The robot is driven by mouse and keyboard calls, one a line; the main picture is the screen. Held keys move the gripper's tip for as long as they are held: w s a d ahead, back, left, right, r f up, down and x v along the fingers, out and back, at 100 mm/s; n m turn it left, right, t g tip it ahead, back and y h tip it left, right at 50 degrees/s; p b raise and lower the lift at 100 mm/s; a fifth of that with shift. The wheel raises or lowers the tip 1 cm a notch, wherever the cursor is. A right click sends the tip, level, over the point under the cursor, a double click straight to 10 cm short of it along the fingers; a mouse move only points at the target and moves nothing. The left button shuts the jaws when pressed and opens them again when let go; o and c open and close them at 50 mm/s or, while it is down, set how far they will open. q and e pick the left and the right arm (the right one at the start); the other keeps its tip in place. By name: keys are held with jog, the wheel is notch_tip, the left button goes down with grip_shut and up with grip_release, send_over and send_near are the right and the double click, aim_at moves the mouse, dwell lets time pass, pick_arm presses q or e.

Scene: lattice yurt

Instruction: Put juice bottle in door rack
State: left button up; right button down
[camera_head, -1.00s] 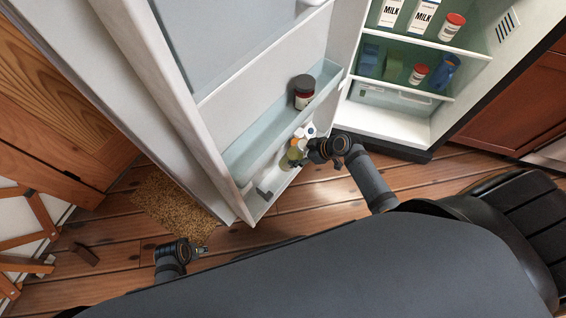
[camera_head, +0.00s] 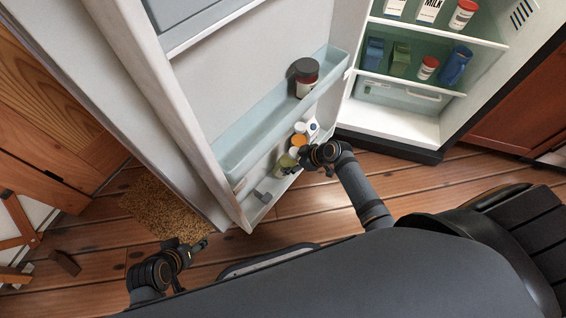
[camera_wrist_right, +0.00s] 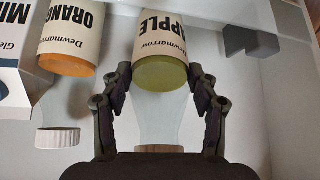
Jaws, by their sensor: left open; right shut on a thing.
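The juice bottle, labelled APPLE with a yellow-green top end (camera_wrist_right: 160,72), is between the fingers of my right gripper (camera_wrist_right: 158,98), which is shut on it around the clear narrow part. In the head view the bottle (camera_head: 287,161) is at the lower door rack (camera_head: 258,212), beside an orange-ended bottle (camera_head: 298,141). I cannot tell whether it rests on the rack floor. My right gripper (camera_head: 291,171) reaches in from the right, over the rack's front. My left gripper (camera_head: 201,244) is open and empty, low by the door's outer corner.
The lower rack also holds a milk carton (camera_head: 313,128) and a grey block (camera_head: 263,197). The upper door rack (camera_head: 240,130) holds a dark-lidded jar (camera_head: 305,77). The fridge shelves (camera_head: 410,85) hold cartons, jars and a blue jug (camera_head: 456,65). A straw mat (camera_head: 165,208) lies on the floor.

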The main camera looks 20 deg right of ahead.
aim_at(283, 155)
jog(key=shift+w+a+r+p, duration=0.35)
jog(key=shift+r+p, duration=0.1)
jog(key=shift+p, duration=0.1)
jog(key=shift+w+a+r+g+h, duration=0.1)
jog(key=shift+w+a+g+h, duration=1)
jog(key=shift+g+h, duration=0.1)
jog(key=shift+s+d+f+b, duration=0.1)
jog(key=shift+s+f+b, duration=0.05)
jog(key=shift+f+b, duration=0.35)
jog(key=shift+s+d+f+b, duration=0.1)
jog(key=shift+f+b, duration=0.25)
jog(key=shift+f, duration=0.15)
jog(key=shift+r, duration=0.1)
pick_arm(q)
jog(key=shift+w+d+f+t, duration=0.1)
jog(key=shift+w+f+t, duration=0.05)
jog(key=shift+f+t, duration=0.15)
pick_arm(e)
jog(key=shift+c, duration=1.8)
grip_release()
